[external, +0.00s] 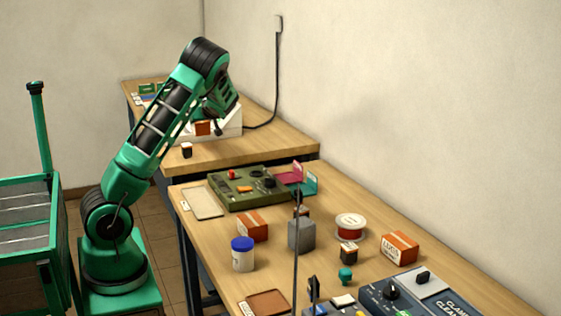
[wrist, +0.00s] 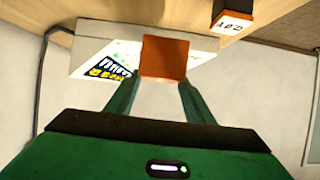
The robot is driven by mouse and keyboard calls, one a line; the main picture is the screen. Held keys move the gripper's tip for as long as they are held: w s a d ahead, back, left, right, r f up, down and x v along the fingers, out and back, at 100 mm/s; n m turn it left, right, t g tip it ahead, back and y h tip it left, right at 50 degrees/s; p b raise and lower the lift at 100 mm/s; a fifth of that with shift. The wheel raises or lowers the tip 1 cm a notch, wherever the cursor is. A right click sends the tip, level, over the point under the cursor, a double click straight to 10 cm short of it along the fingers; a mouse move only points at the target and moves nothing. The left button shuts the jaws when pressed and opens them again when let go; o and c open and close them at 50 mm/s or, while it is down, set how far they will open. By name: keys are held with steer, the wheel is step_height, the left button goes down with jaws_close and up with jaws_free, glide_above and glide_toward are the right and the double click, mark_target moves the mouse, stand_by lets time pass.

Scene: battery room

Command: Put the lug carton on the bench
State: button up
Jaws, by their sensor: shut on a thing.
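My gripper (external: 210,116) is at the far bench (external: 252,146), shut on a small orange carton (external: 203,128). In the wrist view, the two green fingers of my gripper (wrist: 160,84) are on either side of the carton (wrist: 163,58), whose plain orange-brown face shows. No lettering on it can be read. The carton is in front of or over a white box (wrist: 90,48); whether they touch I cannot tell. A similar orange and white carton marked LUGS (external: 399,247) stands on the near bench (external: 205,243), and another orange carton (external: 252,226) stands further left there.
A small black and orange box (external: 187,150) stands near the far bench's front edge; it also shows in the wrist view (wrist: 236,16). The near bench holds a green instrument (external: 245,188), a grey block (external: 301,235), a blue-lidded jar (external: 242,254) and a spool (external: 350,226).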

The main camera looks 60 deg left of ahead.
steer(key=shift+w+d+f, duration=0.35)
steer(key=shift+w+f, duration=0.4)
steer(key=shift+f, duration=0.4)
steer(key=shift+w+d+f, duration=0.3)
steer(key=shift+w+f, duration=0.45)
steer(key=shift+f, duration=0.45)
steer(key=shift+w+d+f, duration=0.35)
steer(key=shift+w+f, duration=0.4)
steer(key=shift+f, duration=0.4)
steer(key=o, duration=1.6)
steer(key=shift+f, duration=0.1)
steer(key=shift+c, duration=0.2)
steer(key=v, duration=1.2)
